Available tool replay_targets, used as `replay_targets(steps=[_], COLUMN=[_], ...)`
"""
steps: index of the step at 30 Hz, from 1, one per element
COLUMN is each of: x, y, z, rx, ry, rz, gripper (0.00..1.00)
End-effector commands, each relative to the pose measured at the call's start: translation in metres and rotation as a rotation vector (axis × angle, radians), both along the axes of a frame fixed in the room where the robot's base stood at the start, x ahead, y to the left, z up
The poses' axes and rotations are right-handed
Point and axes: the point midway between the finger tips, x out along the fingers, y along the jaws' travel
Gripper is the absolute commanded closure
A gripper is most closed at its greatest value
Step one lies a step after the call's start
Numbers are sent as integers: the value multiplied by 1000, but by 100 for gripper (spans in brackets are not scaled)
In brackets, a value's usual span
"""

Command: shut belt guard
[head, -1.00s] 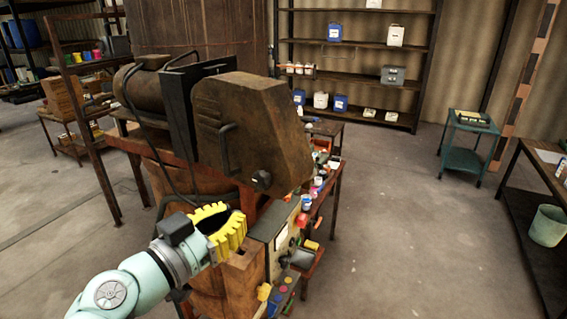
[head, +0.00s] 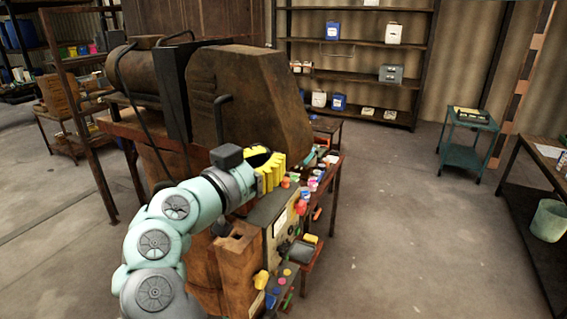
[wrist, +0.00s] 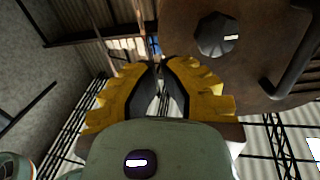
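The belt guard (head: 262,90) is a large rusty brown cover at the top of the machine in the head view. Its dark bar handle (head: 221,112) shows on the near face. In the wrist view the guard (wrist: 182,28) fills the upper right, with a black knob (wrist: 215,33) and the handle (wrist: 297,62). My gripper (head: 270,166) has yellow ribbed fingers and is just below the guard's lower edge.
A control box (head: 280,228) with coloured buttons stands below my gripper. A bench with several small jars (head: 314,182) is behind it. A dark motor (head: 135,72) sits left of the guard. A teal cart (head: 470,145) is at the right. The floor between is clear.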

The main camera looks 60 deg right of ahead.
Motion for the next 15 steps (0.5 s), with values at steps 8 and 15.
replay_targets(steps=[8,15], x=[-5,-6], y=[-30,-40], z=[3,1], rx=[3,4], ry=[4,1], rz=[-3,-3], gripper=[100,100])
